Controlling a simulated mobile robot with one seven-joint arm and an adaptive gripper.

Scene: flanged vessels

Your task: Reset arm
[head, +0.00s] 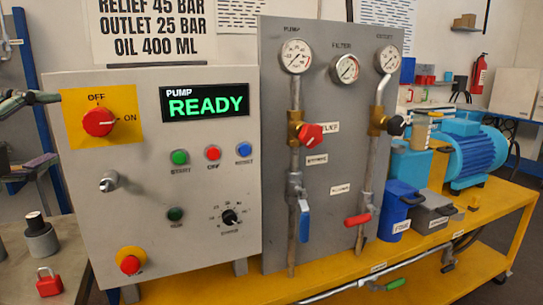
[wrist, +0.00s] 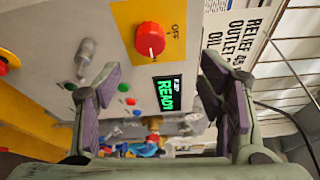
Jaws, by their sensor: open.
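My gripper (wrist: 160,68) is open and empty in the wrist view, its two purple-padded fingers spread wide. Between and beyond them is the front of the grey control box, with the red rotary switch (wrist: 150,38) on its yellow plate and the green READY display (wrist: 167,93). No contact shows between the fingers and the box. In the head view a grey-green part of my arm or gripper (head: 28,98) reaches in from the left edge, near the yellow plate; most of it is out of frame. The red switch (head: 98,122) points toward ON.
The grey control box (head: 190,225) and a gauge panel (head: 335,120) with valves stand on a yellow bench (head: 490,225). A blue pump motor (head: 470,155) is at right. A red padlock (head: 48,283) and dark-topped cylinder (head: 40,238) sit on a left table.

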